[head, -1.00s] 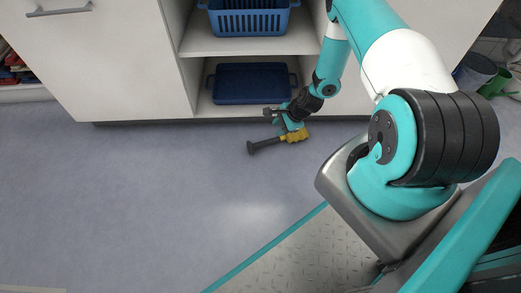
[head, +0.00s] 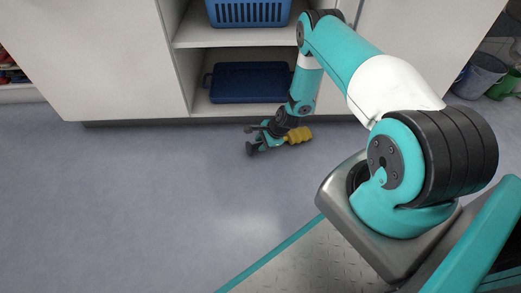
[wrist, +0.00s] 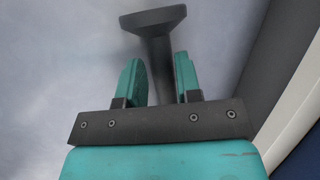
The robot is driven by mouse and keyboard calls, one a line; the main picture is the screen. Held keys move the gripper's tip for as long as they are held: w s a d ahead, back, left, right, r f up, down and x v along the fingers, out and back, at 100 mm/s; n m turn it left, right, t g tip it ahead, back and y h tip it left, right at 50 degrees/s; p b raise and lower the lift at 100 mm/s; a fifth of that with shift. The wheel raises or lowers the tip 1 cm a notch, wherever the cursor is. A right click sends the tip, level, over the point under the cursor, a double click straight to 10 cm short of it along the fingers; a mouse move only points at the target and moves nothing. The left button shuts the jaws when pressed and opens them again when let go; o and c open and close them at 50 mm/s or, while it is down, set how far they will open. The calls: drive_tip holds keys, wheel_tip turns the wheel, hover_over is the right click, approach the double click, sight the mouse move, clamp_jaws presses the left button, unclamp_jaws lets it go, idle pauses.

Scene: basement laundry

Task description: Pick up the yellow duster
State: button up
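The yellow duster lies on the floor in front of the cabinet, with its yellow head (head: 298,135) to the right of my gripper and the end of its dark handle to the left. My gripper (head: 262,141) is low over the handle, pointing down at the floor, and hides the middle of the duster. In the wrist view the dark handle (wrist: 153,22), with its flared end, runs between the two teal fingers of my gripper (wrist: 160,72). The fingers stand apart on either side of it; I see no clear contact.
A white cabinet (head: 110,60) stands behind the duster. Its open shelves hold a blue basket (head: 247,13) above and a dark blue tray (head: 248,83) below. Buckets (head: 481,74) stand at the far right. The floor on the left is clear.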

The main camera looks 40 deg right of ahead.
drive_tip(key=shift+b+x, duration=0.35)
drive_tip(key=shift+x, duration=0.85)
drive_tip(key=shift+r, duration=0.15)
clamp_jaws()
drive_tip(key=shift+s, duration=0.1)
